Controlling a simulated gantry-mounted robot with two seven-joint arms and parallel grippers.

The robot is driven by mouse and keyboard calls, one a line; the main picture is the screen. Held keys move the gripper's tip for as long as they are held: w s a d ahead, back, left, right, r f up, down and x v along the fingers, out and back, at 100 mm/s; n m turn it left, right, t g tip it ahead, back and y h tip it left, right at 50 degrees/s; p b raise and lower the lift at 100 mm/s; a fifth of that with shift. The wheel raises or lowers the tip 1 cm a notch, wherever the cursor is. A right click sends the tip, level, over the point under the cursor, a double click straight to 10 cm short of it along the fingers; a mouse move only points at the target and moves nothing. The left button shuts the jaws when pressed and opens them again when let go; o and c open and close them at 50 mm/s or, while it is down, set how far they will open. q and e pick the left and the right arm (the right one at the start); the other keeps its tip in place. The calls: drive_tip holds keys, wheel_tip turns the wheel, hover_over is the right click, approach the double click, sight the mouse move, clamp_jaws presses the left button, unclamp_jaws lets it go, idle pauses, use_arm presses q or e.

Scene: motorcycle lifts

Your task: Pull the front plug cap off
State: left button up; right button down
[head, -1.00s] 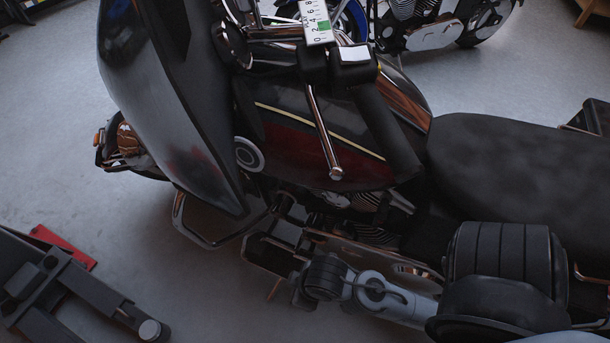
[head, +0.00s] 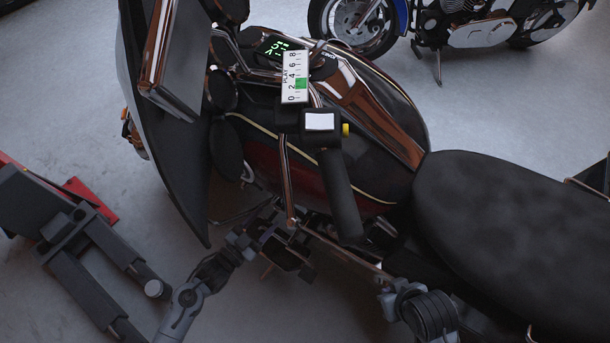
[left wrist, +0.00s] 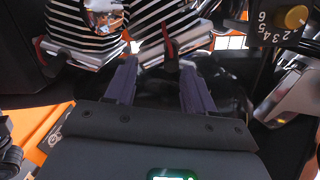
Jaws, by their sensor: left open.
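The motorcycle (head: 300,160) stands across the head view, with its engine mostly hidden under the tank and bars. My left gripper (head: 245,240) reaches in from the lower left to the near side of the bike. In the left wrist view my open left gripper (left wrist: 158,62) has its two dark fingers apart, pointing at the finned engine cylinders (left wrist: 165,15). A small dark-red plug cap (left wrist: 170,55) shows between the fingertips, and I cannot tell whether they touch it. Another similar cap (left wrist: 40,50) sits farther left.
A dial with a yellow knob (left wrist: 294,16) is close at the upper right of the left wrist view. In the head view, a dark lift frame (head: 90,265) with red parts stands at the lower left. A blue motorcycle (head: 400,20) is behind. Floor between is bare.

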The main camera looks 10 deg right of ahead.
use_arm(q)
drive_tip(key=w+d+r+b, duration=0.1)
drive_tip(key=w+d, duration=0.1)
drive_tip(key=w, duration=0.1)
drive_tip(key=w+d+r+b, duration=0.1)
drive_tip(key=w+d, duration=0.1)
drive_tip(key=w+d+r+b, duration=0.1)
drive_tip(key=w+d+b, duration=0.1)
drive_tip(key=w, duration=0.1)
drive_tip(key=shift+w, duration=0.35)
drive_tip(key=shift+w+d+r+b, duration=0.1)
drive_tip(key=shift+w+d+b, duration=0.2)
drive_tip(key=shift+w+d, duration=0.2)
use_arm(e)
wheel_tip(320, 180, down, 4)
drive_tip(key=shift+a+f, duration=0.1)
drive_tip(key=shift+f, duration=0.05)
use_arm(q)
clamp_jaws()
use_arm(e)
drive_tip(key=shift+a, duration=0.1)
